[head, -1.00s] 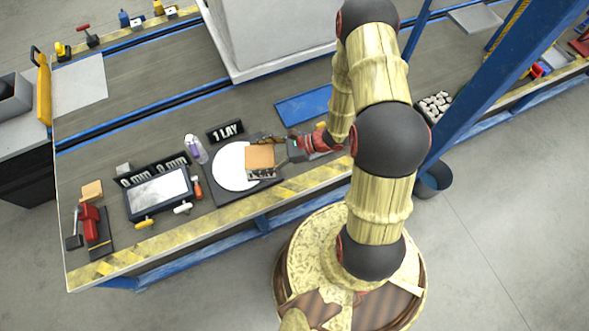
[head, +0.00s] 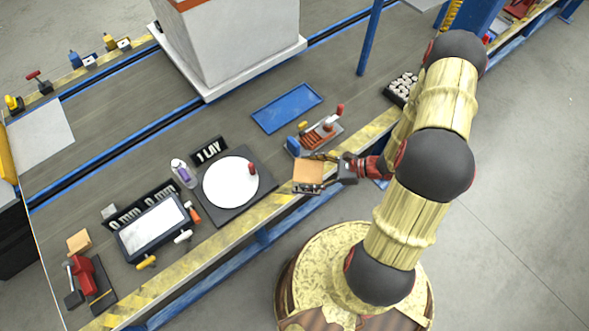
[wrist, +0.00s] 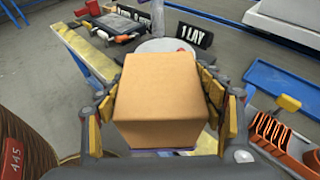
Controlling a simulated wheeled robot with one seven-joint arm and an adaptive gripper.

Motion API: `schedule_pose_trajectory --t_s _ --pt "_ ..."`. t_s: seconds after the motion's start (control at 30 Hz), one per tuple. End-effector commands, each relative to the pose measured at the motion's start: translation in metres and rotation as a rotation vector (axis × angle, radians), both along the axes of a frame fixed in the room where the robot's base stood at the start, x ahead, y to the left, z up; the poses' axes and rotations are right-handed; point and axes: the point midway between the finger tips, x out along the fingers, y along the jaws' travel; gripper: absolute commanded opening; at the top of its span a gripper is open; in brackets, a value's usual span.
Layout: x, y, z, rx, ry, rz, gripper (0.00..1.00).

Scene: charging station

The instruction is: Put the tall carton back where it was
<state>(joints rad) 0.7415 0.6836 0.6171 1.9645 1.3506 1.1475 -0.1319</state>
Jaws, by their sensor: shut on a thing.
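The tall carton (head: 308,171) shows as a tan, box-shaped top in the head view, near the front edge of the workbench, right of the round white plate. My gripper (head: 318,177) is shut on it from the right. In the wrist view the carton (wrist: 160,92) fills the middle, with the padded fingers of my gripper (wrist: 160,100) pressed on its left and right sides. Its lower part is mostly hidden, and I cannot tell how high it is above the bench.
A round white plate (head: 229,184) on a dark base has a small red thing (head: 252,168) on it. A blue tray (head: 286,108) lies behind, with bare bench around it. An orange rack (head: 318,136) stands just behind the carton. A purple-labelled bottle (head: 182,173) and a "1 LAY" sign (head: 209,150) are left.

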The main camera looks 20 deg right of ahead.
Motion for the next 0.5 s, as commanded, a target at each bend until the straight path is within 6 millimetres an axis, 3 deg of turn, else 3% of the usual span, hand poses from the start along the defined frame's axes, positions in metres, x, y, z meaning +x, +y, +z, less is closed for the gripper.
schedule_pose_trajectory --t_s 0.27,0.5 --pt "0.062 0.013 -0.032 0.000 -0.002 0.005 0.25" --pt "0.092 0.019 -0.069 0.001 0.001 0.001 0.25"
